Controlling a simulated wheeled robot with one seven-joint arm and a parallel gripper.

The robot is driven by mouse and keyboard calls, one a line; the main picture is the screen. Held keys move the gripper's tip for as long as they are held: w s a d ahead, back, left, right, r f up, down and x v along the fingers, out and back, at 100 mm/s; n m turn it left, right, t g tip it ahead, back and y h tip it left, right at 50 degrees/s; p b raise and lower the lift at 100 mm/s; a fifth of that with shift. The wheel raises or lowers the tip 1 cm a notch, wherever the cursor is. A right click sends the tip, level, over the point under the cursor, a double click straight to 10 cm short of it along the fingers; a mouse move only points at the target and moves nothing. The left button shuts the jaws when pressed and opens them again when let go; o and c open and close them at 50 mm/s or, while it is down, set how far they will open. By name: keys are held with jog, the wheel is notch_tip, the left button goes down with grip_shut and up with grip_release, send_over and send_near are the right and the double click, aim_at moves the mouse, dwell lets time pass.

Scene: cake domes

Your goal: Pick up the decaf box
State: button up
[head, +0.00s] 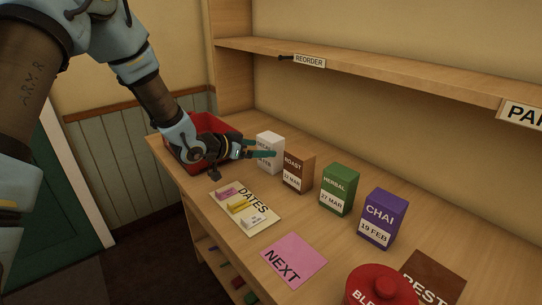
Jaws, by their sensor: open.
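The white box (271,165) stands upright on the wooden counter (230,262) at the far left end of a row of boxes. Its printed name is partly covered by my gripper and hard to read; it appears to be the decaf box. My gripper (264,149) is open and reaches in from the left, with its teal fingers level with the box's upper part. One finger crosses in front of the box face; the other is near its left edge. I cannot tell whether either finger touches it.
A brown roast box (298,172) stands close to the right of the white box, then a green herbal box (339,190) and a purple chai box (382,218). A red bin (214,124) is behind my gripper. A dates card (261,217), pink next card (293,261) and red lid (382,282) are nearer.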

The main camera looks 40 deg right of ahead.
jog(key=shift+b+x, duration=0.75)
jog(key=shift+x, duration=2)
jog(key=shift+a+f, duration=0.1)
jog(key=shift+f, duration=0.05)
jog(key=shift+c, duration=0.2)
jog(key=c, duration=1.2)
